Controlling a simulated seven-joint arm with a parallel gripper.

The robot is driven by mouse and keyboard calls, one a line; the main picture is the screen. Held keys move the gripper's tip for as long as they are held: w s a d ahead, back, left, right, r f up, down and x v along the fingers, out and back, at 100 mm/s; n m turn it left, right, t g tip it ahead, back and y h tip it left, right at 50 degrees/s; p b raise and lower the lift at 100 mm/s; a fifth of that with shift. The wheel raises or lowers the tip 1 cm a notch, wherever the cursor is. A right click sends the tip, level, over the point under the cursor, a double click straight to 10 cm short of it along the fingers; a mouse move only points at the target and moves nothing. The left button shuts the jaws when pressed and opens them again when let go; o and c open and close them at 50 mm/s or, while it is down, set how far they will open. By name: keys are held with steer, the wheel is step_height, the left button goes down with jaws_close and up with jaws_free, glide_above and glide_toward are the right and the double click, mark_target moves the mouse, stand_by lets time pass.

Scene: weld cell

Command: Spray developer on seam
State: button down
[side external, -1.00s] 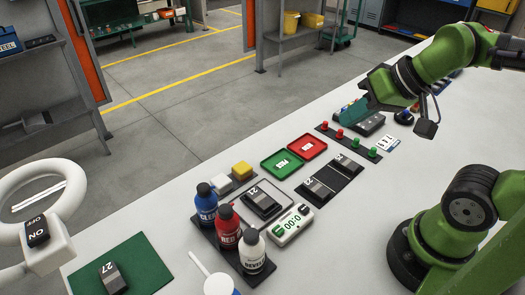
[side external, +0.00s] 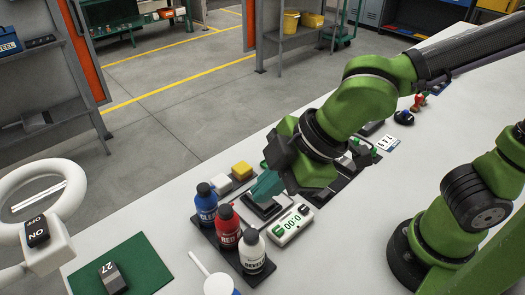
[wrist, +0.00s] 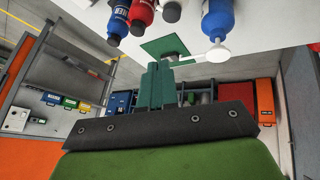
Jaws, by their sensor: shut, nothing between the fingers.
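The white developer bottle (side external: 252,252) stands upright with a black cap at the near end of a dark rack, beside the red bottle (side external: 228,228) and the blue bottle (side external: 205,203). A grey seamed part lies in a tray (side external: 243,207) behind them, mostly hidden by my gripper. My gripper (side external: 266,187) is shut and empty, its teal fingers low over that tray, to the right of the bottles and apart from them. In the wrist view the shut fingers (wrist: 155,85) point toward the table, with the white bottle (wrist: 171,10) at the top. Another grey part marked 27 (side external: 112,277) lies on a green mat (side external: 148,265).
A white ring with an ON/OFF switch (side external: 37,232) is at the left. A blue and white item (side external: 220,285) is at the front edge.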

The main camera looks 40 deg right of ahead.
mark_target(254, 235)
steer(key=a+n, duration=0.1)
steer(key=w+a+r+n, duration=0.1)
steer(key=n, duration=0.1)
steer(key=shift+w+r+n+t, duration=0.1)
steer(key=shift+r+n+t, duration=0.05)
steer(key=shift+n+t, duration=0.15)
steer(key=shift+f, duration=4.4)
steer(key=shift+f, duration=0.45)
steer(key=shift+f, duration=0.5)
steer(key=shift+r, duration=0.95)
